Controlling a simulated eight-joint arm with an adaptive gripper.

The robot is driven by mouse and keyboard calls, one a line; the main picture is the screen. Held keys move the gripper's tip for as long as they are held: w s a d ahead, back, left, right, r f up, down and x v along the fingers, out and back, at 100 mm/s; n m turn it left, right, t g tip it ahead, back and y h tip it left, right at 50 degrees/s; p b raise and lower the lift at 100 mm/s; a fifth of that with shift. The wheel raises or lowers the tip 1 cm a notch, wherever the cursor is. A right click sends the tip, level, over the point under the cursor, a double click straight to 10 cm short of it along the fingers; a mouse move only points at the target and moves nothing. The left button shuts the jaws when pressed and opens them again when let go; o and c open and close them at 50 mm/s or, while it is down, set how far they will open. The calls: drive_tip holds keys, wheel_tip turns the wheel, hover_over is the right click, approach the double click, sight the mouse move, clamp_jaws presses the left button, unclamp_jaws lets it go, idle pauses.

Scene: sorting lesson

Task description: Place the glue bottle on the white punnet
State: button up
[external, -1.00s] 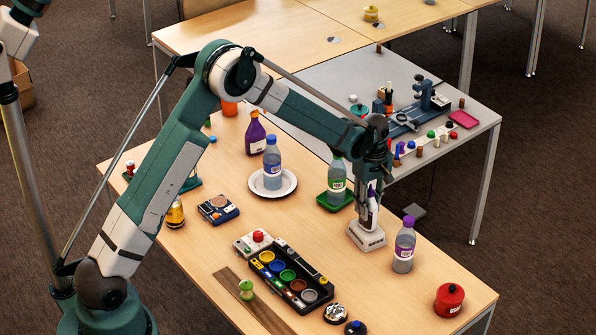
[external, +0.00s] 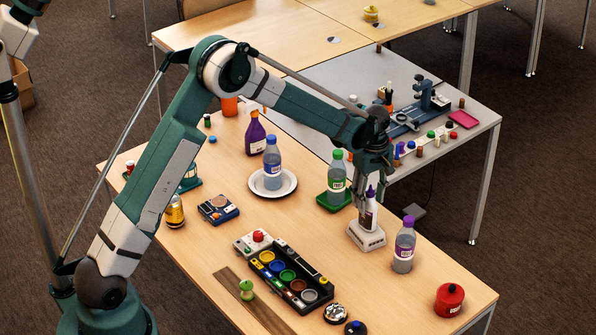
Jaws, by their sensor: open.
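The glue bottle (external: 370,212), white with a dark purple label and a purple cap, stands upright in the white punnet (external: 366,240) at the right of the table. My gripper (external: 374,190) is just above and around the top of the bottle, with its fingers pointing down. It is open and does not grip the bottle. The bottle's base is partly hidden by the punnet's rim.
A green-capped bottle on a green tray (external: 324,201) stands close left of the punnet. A purple-capped bottle (external: 404,246) stands close right. A white plate (external: 291,187) with a blue-capped bottle, a paint tray (external: 332,291) and a red pot (external: 449,300) are farther off.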

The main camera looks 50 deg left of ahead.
wheel_tip(320, 180, up, 9)
idle(0.4)
idle(0.6)
drive_tip(key=shift+s+r, duration=0.35)
drive_tip(key=shift+r, duration=0.2)
drive_tip(key=s+d+r+m+t, duration=0.3)
drive_tip(key=s+r+m, duration=0.5)
drive_tip(key=s+r, duration=1.45)
drive_tip(key=s+f+m+t, duration=0.2)
drive_tip(key=s+m, duration=0.2)
drive_tip(key=s, duration=0.9)
drive_tip(key=s+f+m+t, duration=0.2)
drive_tip(key=s+m, duration=0.2)
drive_tip(key=s, duration=1)
drive_tip(key=shift+s, duration=0.25)
